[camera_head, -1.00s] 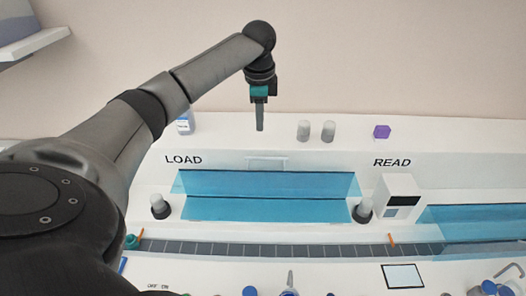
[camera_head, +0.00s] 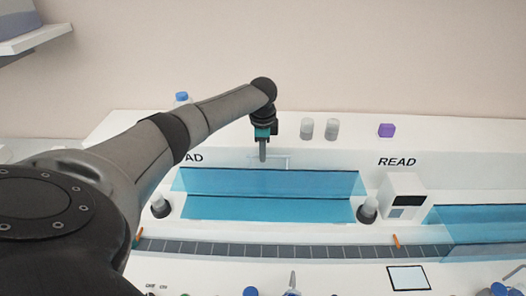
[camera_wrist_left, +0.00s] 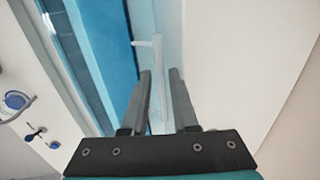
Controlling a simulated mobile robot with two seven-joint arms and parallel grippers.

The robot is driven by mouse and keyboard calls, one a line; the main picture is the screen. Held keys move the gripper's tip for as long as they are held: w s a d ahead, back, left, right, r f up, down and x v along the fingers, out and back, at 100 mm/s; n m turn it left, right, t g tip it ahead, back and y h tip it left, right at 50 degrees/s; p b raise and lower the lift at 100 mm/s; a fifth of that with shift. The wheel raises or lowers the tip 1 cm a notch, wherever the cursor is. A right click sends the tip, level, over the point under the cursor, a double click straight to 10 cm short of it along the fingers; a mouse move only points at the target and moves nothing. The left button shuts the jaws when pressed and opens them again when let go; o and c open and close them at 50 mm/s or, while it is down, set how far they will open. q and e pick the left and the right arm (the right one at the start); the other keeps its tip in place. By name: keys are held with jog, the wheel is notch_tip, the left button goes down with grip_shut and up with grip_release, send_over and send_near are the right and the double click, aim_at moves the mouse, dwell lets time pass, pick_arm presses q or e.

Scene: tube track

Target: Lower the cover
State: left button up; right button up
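The blue see-through cover (camera_head: 270,182) stands at the LOAD station, with a second blue band below its upper part. A pale handle (camera_head: 284,163) is at its back edge. My left gripper (camera_head: 262,158) points down at this handle and overlaps its left part in the head view. In the left wrist view, the fingers (camera_wrist_left: 160,73) are apart, with the pale handle (camera_wrist_left: 142,43) just past the tips and partly between them. I cannot tell whether they touch it. The blue cover also shows in the wrist view (camera_wrist_left: 112,50). My right gripper is not in view.
A white reader box (camera_head: 405,197) is right of the cover. A segmented track (camera_head: 270,249) runs in front. My left arm hides part of the LOAD label.

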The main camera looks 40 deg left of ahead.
pick_arm(q)
grip_shut()
dwell(1.4)
